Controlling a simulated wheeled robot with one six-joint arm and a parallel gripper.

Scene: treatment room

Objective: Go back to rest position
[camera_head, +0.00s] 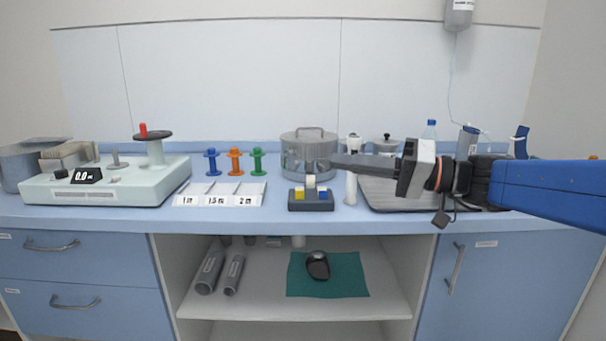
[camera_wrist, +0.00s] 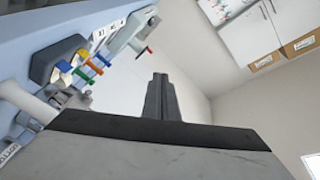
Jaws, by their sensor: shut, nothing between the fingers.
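My gripper (camera_head: 337,162) reaches in from the right in the head view, pointing left above the counter. It is shut and empty, in front of the steel pot. In the wrist view my gripper (camera_wrist: 160,84) shows its fingers together, with nothing between them. Beneath it in the head view is a small dark block (camera_head: 311,203) with yellow, white and blue parts on top. A white bottle (camera_head: 351,189) stands close to the right of that block.
A steel pot (camera_head: 302,165) stands behind my gripper. A grey tray (camera_head: 385,203) lies under my arm. The shelf below holds a green cloth (camera_head: 340,285).

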